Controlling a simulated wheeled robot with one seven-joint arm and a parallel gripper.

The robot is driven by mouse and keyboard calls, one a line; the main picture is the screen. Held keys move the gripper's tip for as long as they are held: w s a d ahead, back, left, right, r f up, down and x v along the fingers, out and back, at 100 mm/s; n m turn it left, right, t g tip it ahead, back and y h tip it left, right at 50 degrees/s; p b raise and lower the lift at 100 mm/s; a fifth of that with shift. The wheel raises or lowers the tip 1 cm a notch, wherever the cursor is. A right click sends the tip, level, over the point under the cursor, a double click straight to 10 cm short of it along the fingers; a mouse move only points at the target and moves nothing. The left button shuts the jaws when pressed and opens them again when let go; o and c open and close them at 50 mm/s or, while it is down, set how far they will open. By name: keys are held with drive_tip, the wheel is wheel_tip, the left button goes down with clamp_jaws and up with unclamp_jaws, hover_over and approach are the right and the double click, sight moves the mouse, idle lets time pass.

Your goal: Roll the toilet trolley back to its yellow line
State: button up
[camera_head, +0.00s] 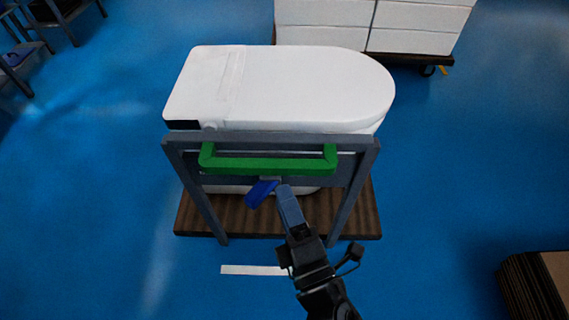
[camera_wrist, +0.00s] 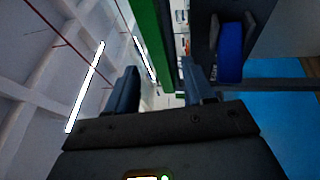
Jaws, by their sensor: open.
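The toilet trolley has a brown ribbed base (camera_head: 200,218), a grey frame (camera_head: 205,205) and a green handle bar (camera_head: 270,165). A white toilet (camera_head: 290,85) with its lid closed lies on it. My gripper (camera_head: 285,190) is just below the handle bar, toward its right half, with the jaws apart. In the wrist view the green bar (camera_wrist: 150,40) shows beyond and between the open fingers of my gripper (camera_wrist: 160,85); I cannot tell whether they touch it. A blue part (camera_head: 261,193) on the frame is beside my gripper. No yellow line is recognisable.
A short white floor strip (camera_head: 253,270) lies in front of the trolley. Another trolley with stacked white boxes (camera_head: 365,25) stands behind. Dark stands are at the upper left. Blue floor (camera_head: 460,180) is clear on both sides.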

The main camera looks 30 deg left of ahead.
sight(269, 165)
drive_tip(key=shift+n, duration=0.3)
drive_tip(key=shift+x, duration=4.4)
drive_tip(key=shift+s+a, duration=0.1)
drive_tip(key=shift+s, duration=0.1)
drive_tip(key=shift+c, duration=0.4)
clamp_jaws()
